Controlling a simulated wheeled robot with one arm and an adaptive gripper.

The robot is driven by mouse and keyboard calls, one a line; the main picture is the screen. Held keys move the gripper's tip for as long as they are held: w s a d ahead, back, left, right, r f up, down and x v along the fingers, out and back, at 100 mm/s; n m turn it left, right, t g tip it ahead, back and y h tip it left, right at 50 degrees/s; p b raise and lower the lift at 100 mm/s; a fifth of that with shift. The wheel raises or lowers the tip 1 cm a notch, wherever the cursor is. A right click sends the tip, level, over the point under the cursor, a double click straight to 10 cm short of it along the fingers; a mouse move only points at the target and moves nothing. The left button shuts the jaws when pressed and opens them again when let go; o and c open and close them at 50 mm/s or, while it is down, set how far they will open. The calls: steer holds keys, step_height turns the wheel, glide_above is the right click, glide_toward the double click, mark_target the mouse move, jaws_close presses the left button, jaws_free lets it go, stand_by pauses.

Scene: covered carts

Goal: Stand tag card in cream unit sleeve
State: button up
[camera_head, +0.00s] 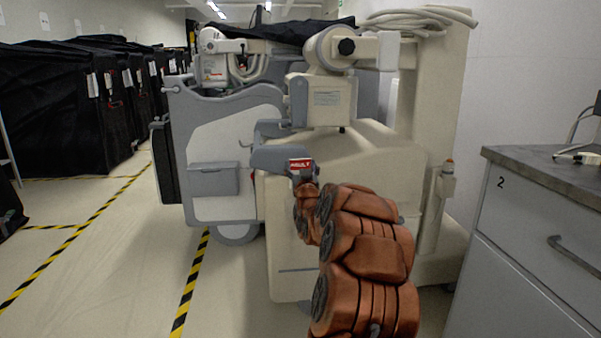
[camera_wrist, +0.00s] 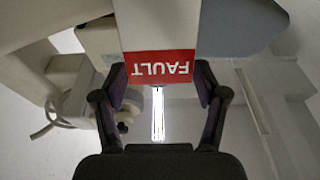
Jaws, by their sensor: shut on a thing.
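The tag card (camera_head: 300,164) is red with white lettering and shows just above the end of my arm in the head view. In the wrist view the card (camera_wrist: 158,66) has a white part and a red band reading FAULT upside down. My gripper (camera_wrist: 162,84) is shut on the card, with a dark finger at each side of the red band. In the head view the gripper is mostly hidden behind my copper arm. The cream unit (camera_head: 385,165) stands in front of me, behind the card. I cannot make out a sleeve on it for certain.
A grey-blue panel with a grey pocket (camera_head: 213,180) is left of the cream unit. A grey cabinet (camera_head: 530,240) marked 2 stands at right. Black-covered carts (camera_head: 55,105) line the left. Floor between them and the unit is clear, with yellow-black tape (camera_head: 190,285).

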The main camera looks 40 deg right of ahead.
steer(key=shift+f, duration=0.15)
steer(key=shift+f+b, duration=0.7)
steer(key=shift+f, duration=1.85)
steer(key=o, duration=1.1)
steer(key=shift+s+a, duration=0.1)
steer(key=v, duration=1.2)
